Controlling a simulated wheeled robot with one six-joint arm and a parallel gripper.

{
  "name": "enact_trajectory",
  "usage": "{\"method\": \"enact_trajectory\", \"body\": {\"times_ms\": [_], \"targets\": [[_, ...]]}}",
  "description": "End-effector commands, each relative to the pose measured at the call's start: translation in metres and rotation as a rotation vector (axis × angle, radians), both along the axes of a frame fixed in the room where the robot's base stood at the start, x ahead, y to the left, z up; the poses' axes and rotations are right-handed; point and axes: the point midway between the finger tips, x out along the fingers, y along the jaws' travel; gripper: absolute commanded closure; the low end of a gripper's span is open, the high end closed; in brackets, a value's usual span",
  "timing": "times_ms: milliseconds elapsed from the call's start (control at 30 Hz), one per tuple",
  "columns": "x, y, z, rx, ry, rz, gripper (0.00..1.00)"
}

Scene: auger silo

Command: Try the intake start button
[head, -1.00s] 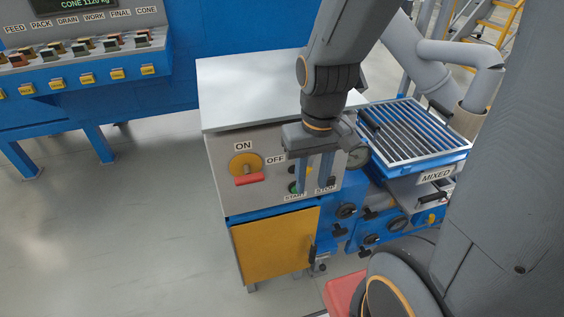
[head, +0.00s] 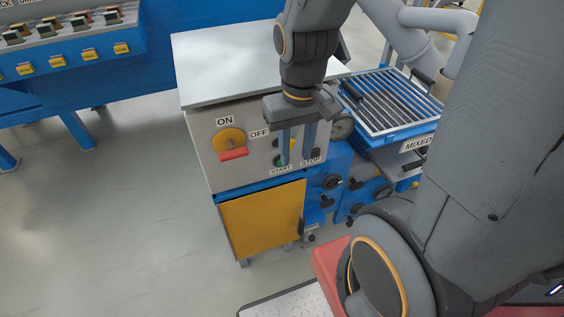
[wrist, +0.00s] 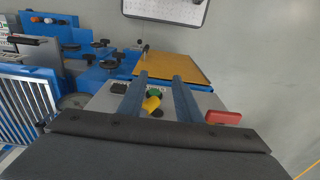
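The green start button (head: 280,161) is on the grey panel front, above the START label (head: 281,170), partly covered by a finger in the head view. In the wrist view the green button (wrist: 154,93) shows between the fingers, beside a yellow part (wrist: 151,104). My gripper (head: 297,156) is open and empty, its two fingers apart in front of the panel near the button. I cannot tell whether a fingertip touches it. The dark stop button (head: 316,153) is just right, above the STOP label (head: 311,161).
A yellow rotary switch with a red handle (head: 233,154) is left on the panel, marked ON and OFF. A yellow door (head: 262,220) is below. A gauge (head: 342,127) and a barred grate (head: 392,100) are at the right. Open floor (head: 110,230) is at the left.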

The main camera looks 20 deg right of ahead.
Motion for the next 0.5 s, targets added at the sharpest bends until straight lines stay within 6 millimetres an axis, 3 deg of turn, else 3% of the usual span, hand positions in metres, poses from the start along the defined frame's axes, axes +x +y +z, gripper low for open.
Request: {"method": "enact_trajectory", "body": {"times_ms": [300,500], "targets": [[0.0,0.0,0.0,0.0,0.0,0.0,0.69],[0.0,0.0,0.0,0.0,0.0,0.0,1.0]]}}
